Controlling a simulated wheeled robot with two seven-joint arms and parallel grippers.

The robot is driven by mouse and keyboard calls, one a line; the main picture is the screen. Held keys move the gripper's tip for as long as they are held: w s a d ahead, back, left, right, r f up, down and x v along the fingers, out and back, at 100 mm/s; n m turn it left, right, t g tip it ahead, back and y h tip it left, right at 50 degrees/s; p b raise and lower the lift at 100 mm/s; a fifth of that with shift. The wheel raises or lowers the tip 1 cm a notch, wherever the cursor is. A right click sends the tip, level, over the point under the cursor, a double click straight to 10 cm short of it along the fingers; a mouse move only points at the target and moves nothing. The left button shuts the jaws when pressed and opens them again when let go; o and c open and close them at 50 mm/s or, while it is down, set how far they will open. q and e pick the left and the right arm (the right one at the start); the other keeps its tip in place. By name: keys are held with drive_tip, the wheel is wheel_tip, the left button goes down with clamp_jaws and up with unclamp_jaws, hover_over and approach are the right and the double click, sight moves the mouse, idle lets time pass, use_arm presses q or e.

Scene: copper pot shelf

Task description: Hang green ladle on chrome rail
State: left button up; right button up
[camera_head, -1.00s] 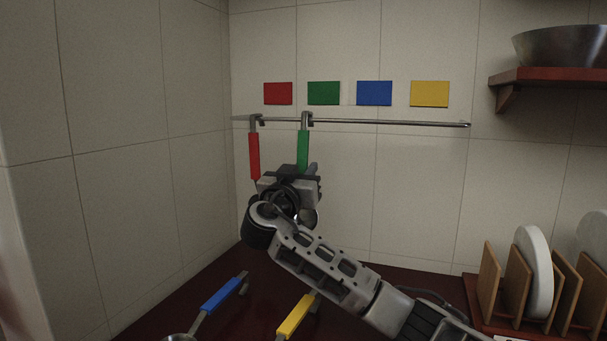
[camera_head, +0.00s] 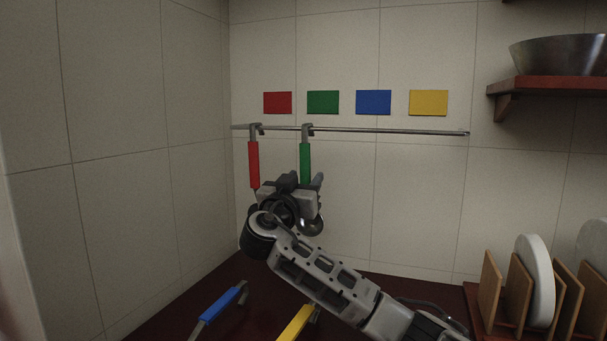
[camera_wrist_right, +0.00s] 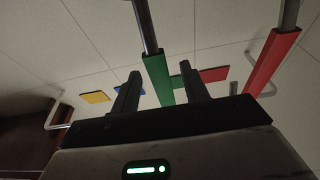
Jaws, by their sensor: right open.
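The green ladle (camera_head: 305,163) hangs upright, its hook over the chrome rail (camera_head: 395,131) below the green square (camera_head: 323,102). My right gripper (camera_head: 301,181) is at the lower part of the green handle and open. In the right wrist view the green handle (camera_wrist_right: 158,78) shows between the two spread fingers of the gripper (camera_wrist_right: 163,85), with gaps on both sides. The arm hides most of the ladle's lower part in the head view. My left gripper is not in view.
A red ladle (camera_head: 254,164) hangs on the rail just left of the green one, close to my gripper. A blue-handled utensil (camera_head: 219,305) and a yellow-handled one (camera_head: 295,323) are lower down. A plate rack (camera_head: 519,290) stands at right. The rail's right part is free.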

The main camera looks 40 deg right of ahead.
sight(304, 163)
wheel_tip(304, 163, up, 4)
drive_tip(key=shift+a+f, duration=0.1)
drive_tip(key=shift+f, duration=0.15)
drive_tip(key=s+a+r+b, duration=0.1)
drive_tip(key=s+a+r, duration=0.8)
drive_tip(key=s, duration=0.1)
drive_tip(key=shift+s+r, duration=0.25)
drive_tip(key=shift+s, duration=0.15)
drive_tip(key=shift+d, duration=0.1)
